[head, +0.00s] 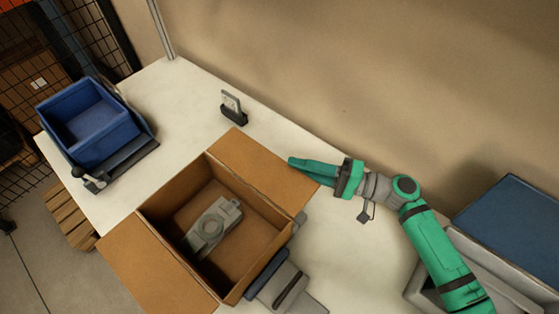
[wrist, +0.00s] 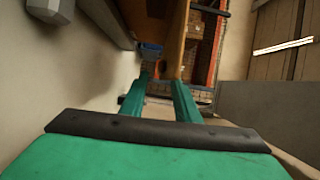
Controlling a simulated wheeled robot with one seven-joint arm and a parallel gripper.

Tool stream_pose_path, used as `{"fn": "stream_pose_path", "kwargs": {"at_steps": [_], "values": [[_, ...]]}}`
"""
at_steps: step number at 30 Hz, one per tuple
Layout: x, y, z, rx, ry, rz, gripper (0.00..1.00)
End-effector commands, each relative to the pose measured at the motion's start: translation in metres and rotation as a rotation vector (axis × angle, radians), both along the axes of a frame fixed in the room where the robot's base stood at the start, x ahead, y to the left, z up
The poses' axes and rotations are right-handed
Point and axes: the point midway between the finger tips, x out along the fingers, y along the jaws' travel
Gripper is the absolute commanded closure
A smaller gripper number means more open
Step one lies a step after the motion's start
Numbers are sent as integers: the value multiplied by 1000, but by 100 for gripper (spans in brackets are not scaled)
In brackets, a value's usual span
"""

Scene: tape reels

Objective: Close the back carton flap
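The open brown carton (head: 160,212) stands on the white table in the head view. Its back flap (head: 250,160) is folded outward toward the wall. Its front flap (head: 150,272) is also folded outward. A grey item with a round part (head: 212,228) lies inside the carton. My green gripper (head: 292,162) points left at the right part of the back flap, overlapping it in the picture; I cannot tell whether they touch. The wrist view shows my gripper (wrist: 158,78) with its fingers apart and nothing visible between them.
A blue bin (head: 88,120) sits on a dark base at the table's left end. A small card stand (head: 233,108) is behind the carton, near the wall. A grey device (head: 282,285) stands at the carton's right side. A grey container (head: 500,270) is at the lower right.

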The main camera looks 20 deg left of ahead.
Motion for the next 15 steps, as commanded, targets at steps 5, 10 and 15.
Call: {"fn": "stream_pose_path", "kwargs": {"at_steps": [5,10,15], "values": [[-2,29,0,-3,0,-1,71],[-2,48,-1,-2,0,-4,71],[-2,56,-1,-1,1,-6,71]]}}
